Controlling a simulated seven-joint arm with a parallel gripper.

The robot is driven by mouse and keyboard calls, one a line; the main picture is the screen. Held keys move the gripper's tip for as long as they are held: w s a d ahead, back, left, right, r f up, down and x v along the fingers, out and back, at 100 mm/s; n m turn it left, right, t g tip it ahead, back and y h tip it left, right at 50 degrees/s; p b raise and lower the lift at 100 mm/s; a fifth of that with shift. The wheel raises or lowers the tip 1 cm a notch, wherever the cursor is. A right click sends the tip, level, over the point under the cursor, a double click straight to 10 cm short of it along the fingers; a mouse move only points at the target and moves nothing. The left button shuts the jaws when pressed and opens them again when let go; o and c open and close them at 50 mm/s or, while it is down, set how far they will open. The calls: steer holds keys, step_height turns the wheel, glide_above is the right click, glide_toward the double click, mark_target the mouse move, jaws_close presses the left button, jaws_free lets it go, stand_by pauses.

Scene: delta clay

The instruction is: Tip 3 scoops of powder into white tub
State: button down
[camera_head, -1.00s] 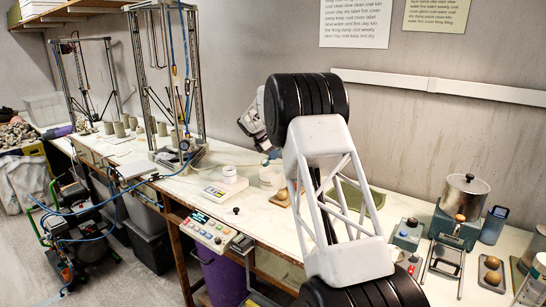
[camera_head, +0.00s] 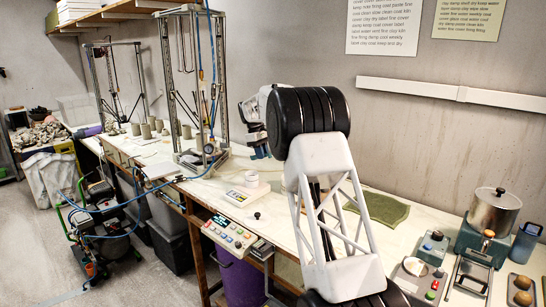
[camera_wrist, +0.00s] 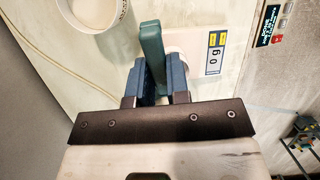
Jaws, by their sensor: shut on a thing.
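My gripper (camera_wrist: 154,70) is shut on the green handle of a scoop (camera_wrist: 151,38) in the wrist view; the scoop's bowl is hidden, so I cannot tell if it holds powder. In the head view my gripper (camera_head: 259,149) is above the bench, just right of and higher than the white tub (camera_head: 251,181). The white tub stands on a scale (camera_head: 243,194). In the wrist view the tub (camera_wrist: 179,42) is partly hidden behind the handle and a finger. A round container (camera_wrist: 88,12) with pale contents, seemingly powder, shows at the upper left there.
A control panel (camera_head: 228,234) sits at the bench's front edge. A tall metal frame (camera_head: 167,90) stands beyond the scale. A green mat (camera_head: 385,208), metal pot (camera_head: 494,210) and blue container (camera_head: 525,242) are on the right. My arm hides the bench middle.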

steer(key=shift+s+a+r+m, duration=0.15)
steer(key=shift+a+r+m, duration=0.1)
steer(key=shift+a, duration=0.15)
steer(key=shift+s+a+r+m, duration=0.15)
steer(key=shift+a+m, duration=0.1)
steer(key=shift+a, duration=0.15)
steer(key=shift+f, duration=0.2)
steer(key=shift+f, duration=1.55)
steer(key=shift+f+y, duration=0.1)
steer(key=shift+y, duration=0.3)
steer(key=m+g+y, duration=0.1)
steer(key=y, duration=0.1)
steer(key=m+g+y, duration=0.1)
steer(key=y, duration=0.1)
steer(key=m+g+y, duration=0.1)
steer(key=shift+s+a+r+m+y, duration=0.1)
steer(key=shift+r+m+y, duration=0.2)
steer(key=shift+m+y, duration=0.1)
